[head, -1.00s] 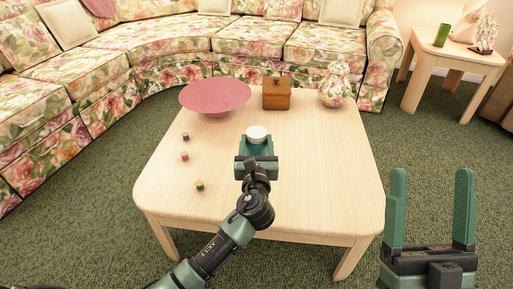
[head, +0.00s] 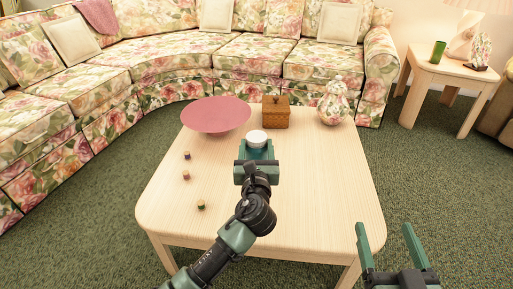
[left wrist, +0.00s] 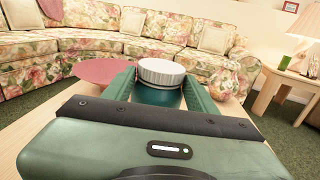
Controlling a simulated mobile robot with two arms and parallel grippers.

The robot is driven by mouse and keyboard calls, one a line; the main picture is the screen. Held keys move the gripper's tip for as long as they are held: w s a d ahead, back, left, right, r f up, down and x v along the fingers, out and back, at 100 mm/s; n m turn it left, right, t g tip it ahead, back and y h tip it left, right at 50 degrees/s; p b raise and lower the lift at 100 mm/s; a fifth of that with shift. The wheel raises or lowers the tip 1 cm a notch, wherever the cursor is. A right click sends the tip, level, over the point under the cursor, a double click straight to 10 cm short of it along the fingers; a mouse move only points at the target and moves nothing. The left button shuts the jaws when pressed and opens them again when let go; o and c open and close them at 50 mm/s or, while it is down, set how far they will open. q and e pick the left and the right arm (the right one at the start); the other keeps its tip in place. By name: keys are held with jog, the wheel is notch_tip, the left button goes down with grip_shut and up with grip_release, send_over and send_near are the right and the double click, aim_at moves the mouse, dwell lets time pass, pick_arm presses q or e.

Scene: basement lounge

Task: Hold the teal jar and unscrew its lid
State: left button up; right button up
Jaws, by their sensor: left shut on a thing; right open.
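The teal jar (left wrist: 160,96) with its white ribbed lid (left wrist: 161,71) stands upright between the fingers of my left gripper in the left wrist view. In the head view the white lid (head: 257,138) shows above my left gripper (head: 256,153), with a little teal of the jar below it. My left gripper is shut on the jar's body, and the lid is on top, clear of the fingers. The jar's base is hidden. My right gripper (head: 388,243) is open and empty, off the table's front right corner, well away from the jar.
On the wooden coffee table (head: 320,195) are a pink bowl (head: 216,115), a wooden box (head: 276,113), a floral lidded vase (head: 333,103) and small cubes (head: 186,175) at left. The table's right part is clear. A floral sofa (head: 160,60) curves behind.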

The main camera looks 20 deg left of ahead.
pick_arm(q)
jog(key=o, duration=0.6)
grip_shut()
